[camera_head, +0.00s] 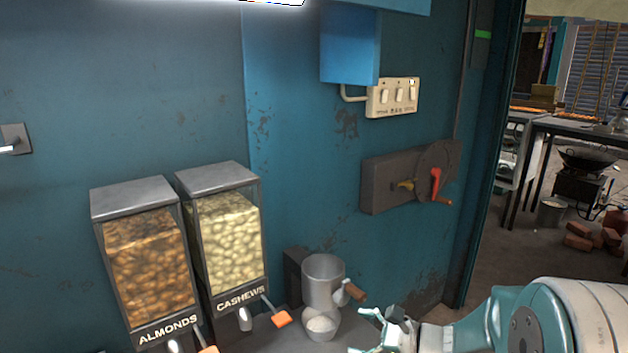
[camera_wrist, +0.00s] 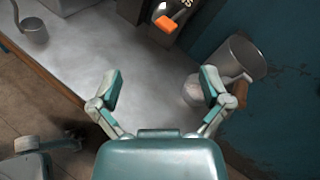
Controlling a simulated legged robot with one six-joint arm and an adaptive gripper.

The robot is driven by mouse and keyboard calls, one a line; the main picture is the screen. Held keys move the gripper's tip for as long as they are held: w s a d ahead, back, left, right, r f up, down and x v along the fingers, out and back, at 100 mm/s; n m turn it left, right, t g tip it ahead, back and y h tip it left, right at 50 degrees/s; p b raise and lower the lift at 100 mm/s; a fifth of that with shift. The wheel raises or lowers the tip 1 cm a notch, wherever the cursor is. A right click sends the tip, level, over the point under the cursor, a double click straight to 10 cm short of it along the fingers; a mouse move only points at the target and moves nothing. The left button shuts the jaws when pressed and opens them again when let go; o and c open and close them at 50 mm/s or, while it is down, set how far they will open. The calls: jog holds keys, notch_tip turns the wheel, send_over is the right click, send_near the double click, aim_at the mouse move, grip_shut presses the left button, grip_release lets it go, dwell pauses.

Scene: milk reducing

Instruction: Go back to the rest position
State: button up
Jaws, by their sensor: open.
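My gripper (camera_head: 372,331) is at the lower right of the head view, to the right of a metal pot with a wooden handle. In the wrist view my gripper (camera_wrist: 157,92) has its two fingers spread wide, with only bare counter between them. The metal pot (camera_head: 322,281) stands above a small cup (camera_head: 321,327) with whitish contents. The pot also shows in the wrist view (camera_wrist: 242,58), to the right of the right finger. I cannot tell from the wrist view whether the right finger touches the cup behind it.
An almond dispenser (camera_head: 150,262) and a cashew dispenser (camera_head: 226,235) with orange levers stand at the left. A switch panel (camera_head: 392,97) and a red-handled crank box (camera_head: 408,180) are on the blue wall. A small ladle cup (camera_wrist: 35,31) sits on the metal counter (camera_wrist: 90,50). A doorway opens at the right.

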jog(key=s+a+r+n+g+h, duration=0.1)
jog(key=s+r+n+g+h, duration=0.15)
jog(key=s+n, duration=0.45)
jog(key=s+a+r+n+g+h, duration=0.1)
jog(key=s+n+g+h, duration=0.25)
jog(key=s, duration=0.45)
jog(key=s+d+r+n+t+h, duration=0.4)
jog(key=s+d+n+h, duration=0.3)
jog(key=d+n, duration=0.1)
jog(key=shift+s+t+h, duration=0.15)
jog(key=shift+t+h, duration=0.15)
jog(key=shift+r, duration=0.1)
dwell(0.4)
